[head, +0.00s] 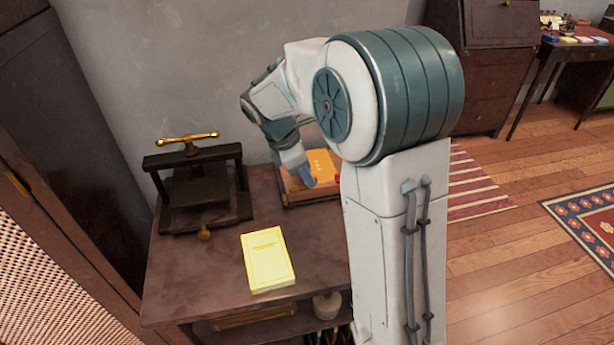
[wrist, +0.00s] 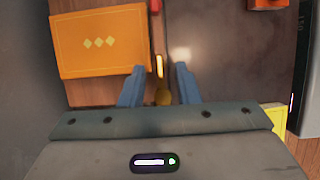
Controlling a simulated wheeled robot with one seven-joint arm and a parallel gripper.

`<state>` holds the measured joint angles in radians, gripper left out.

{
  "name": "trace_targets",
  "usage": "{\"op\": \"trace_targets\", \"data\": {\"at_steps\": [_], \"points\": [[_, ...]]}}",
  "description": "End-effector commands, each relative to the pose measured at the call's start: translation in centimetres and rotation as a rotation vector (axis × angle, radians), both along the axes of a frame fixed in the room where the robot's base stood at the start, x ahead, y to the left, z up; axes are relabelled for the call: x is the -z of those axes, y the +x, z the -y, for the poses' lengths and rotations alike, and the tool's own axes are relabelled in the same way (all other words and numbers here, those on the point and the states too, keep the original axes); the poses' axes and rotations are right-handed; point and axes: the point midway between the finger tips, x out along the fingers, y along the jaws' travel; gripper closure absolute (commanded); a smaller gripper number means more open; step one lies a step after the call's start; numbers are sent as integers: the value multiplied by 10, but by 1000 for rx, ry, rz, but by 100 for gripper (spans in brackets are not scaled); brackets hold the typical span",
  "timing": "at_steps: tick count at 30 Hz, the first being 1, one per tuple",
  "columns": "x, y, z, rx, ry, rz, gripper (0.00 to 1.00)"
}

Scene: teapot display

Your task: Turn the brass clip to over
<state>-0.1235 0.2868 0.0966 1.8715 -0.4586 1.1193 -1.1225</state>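A small brass piece (wrist: 163,97), which looks like the brass clip, has a rounded end and a thin bright bar above it in the wrist view. It lies between the two blue fingers of my gripper (wrist: 158,70), with a gap to each finger. My gripper is open. In the head view my gripper (head: 307,177) is over the wooden tray (head: 314,197) at the back of the table, and the clip cannot be made out there.
An orange book (wrist: 100,42) lies close left of the fingers. A yellow book (head: 268,260) lies on the table (head: 190,280) front left of the tray. A dark press (head: 205,195) with a brass handle stands at the left. The wall is close behind.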

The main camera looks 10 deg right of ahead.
Motion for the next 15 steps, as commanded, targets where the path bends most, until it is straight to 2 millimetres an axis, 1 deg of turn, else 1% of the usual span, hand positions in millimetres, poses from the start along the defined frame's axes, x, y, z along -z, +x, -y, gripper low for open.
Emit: {"op": "trace_targets", "data": {"at_steps": [1, 4, 12, 13, 14, 15], "points": [[5, 0, 2, 1, -1, -2, 71], [8, 0, 3, 0, 0, 0, 71], [9, 0, 4, 0, 0, 1, 71], [9, 0, 4, 0, 0, 1, 76], [9, 0, 4, 0, 0, 1, 85], [9, 0, 4, 0, 0, 1, 96]]}}
